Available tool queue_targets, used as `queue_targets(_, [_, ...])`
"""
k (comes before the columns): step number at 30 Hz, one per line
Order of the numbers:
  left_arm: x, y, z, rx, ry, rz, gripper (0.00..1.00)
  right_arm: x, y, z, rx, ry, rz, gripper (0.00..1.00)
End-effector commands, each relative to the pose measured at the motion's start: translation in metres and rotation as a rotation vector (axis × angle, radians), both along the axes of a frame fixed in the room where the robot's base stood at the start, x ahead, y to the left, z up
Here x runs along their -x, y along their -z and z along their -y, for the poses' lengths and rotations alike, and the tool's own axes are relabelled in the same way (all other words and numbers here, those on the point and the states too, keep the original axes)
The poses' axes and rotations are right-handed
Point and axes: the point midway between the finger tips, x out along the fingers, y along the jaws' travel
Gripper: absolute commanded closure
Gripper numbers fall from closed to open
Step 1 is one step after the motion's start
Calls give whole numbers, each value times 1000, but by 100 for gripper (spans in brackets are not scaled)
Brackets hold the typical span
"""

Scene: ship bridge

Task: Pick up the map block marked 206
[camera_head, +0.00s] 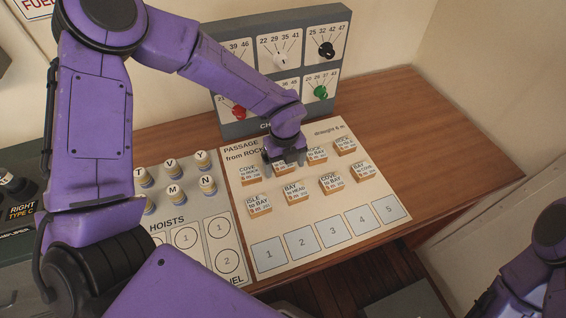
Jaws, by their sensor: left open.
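Several small wooden map blocks with white printed tops stand in two rows on the passage board (236,160). The back row has a cove-to-rock block (250,174), a block partly hidden by my gripper (282,169), a block (317,156) and a far-right block (345,147). The front row has an isle-to-bay block (259,205), a bay-to-head block (295,194), a cove-to-bay block (331,184) and a bay-to-cove block (362,173). Their small numbers are too small to read surely, so I cannot tell which is 206. My left gripper (284,160) is open, pointing down over the partly hidden block.
Numbered squares (333,230) lie empty along the board's front. A hoists board (185,219) with several lettered round pieces (174,193) lies to the left. A grey dial panel (281,62) stands behind. The desk's right side (415,125) is clear. My right arm shows at lower right.

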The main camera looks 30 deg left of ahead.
Motion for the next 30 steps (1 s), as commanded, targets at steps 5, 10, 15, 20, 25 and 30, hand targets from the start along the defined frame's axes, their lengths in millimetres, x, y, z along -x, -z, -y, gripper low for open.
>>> queue_targets(5, [0, 0, 0, 0, 0, 0, 24, 0, 1, 0, -1, 0, -1, 57])
queue_targets(10, [0, 0, 0, 0, 0, 0, 71, 0, 1, 0, -1, 0, -1, 57])
queue_targets(15, [0, 0, 0, -1, 0, -1, 71, 0, 1, 0, -1, 0, -1, 57])
queue_targets(20, [0, -3, 0, 0, -1, 0, 71, 0, 3, 0, -1, 0, -1, 57])
queue_targets(25, [-1, -22, 0, 2, -1, 5, 71, 0, 16, 0, 0, 0, 0, 57])
queue_targets(30, [30, -67, 4, 3, 2, 8, 71, 0, 27, 0, 0, 0, 0, 57])
